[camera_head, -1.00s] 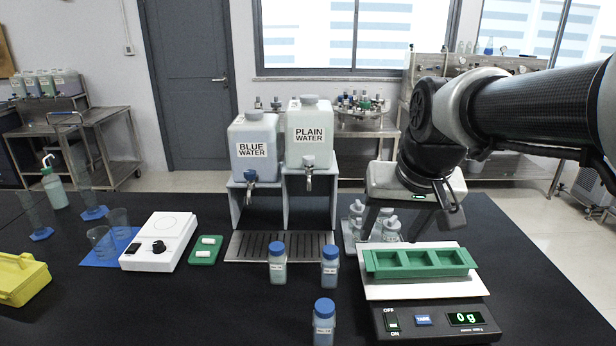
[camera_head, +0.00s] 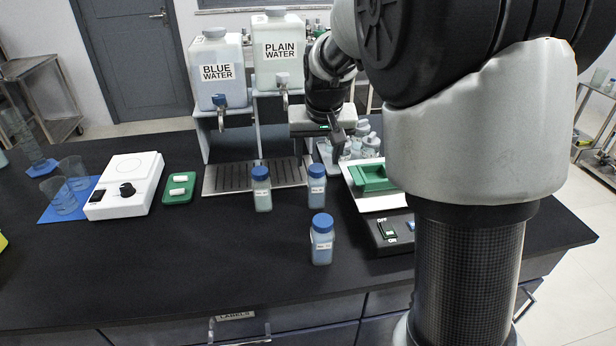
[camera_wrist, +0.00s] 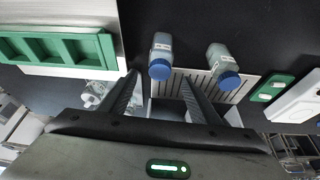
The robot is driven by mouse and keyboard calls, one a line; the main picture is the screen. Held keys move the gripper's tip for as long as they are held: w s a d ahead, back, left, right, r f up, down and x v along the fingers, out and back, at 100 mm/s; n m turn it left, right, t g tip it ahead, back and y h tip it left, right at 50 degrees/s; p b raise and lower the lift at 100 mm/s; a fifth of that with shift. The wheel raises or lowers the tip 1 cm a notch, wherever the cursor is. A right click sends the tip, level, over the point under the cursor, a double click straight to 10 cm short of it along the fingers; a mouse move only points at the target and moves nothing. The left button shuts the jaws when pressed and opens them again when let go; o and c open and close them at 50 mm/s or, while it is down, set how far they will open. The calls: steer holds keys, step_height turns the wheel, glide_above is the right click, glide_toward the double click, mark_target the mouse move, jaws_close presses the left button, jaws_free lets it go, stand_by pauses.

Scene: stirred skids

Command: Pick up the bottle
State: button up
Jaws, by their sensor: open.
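Three small clear bottles with blue caps and white labels stand upright on the black bench in the head view: a left rear bottle (camera_head: 262,190), a right rear bottle (camera_head: 317,188) and a front bottle (camera_head: 321,243). My gripper (camera_head: 336,140) is above the bench, behind the right rear bottle and in front of the plain water tank. In the wrist view my gripper (camera_wrist: 160,84) is open and empty. The right rear bottle (camera_wrist: 160,56) shows beyond the gap between its fingers, and the left rear bottle (camera_wrist: 223,64) is off to the right. The front bottle is not seen there.
Blue water (camera_head: 216,75) and plain water (camera_head: 279,55) tanks stand on a rack behind a drain grate (camera_head: 225,180). A white stirrer (camera_head: 125,187) is left.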

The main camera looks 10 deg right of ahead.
mark_target(317, 168)
steer(key=x, duration=0.4)
steer(key=shift+w+f, duration=0.1)
steer(key=shift+f, duration=0.2)
steer(key=b+x, duration=0.1)
steer(key=x, duration=0.4)
steer(key=shift+f, duration=0.2)
steer(key=c, duration=1.2)
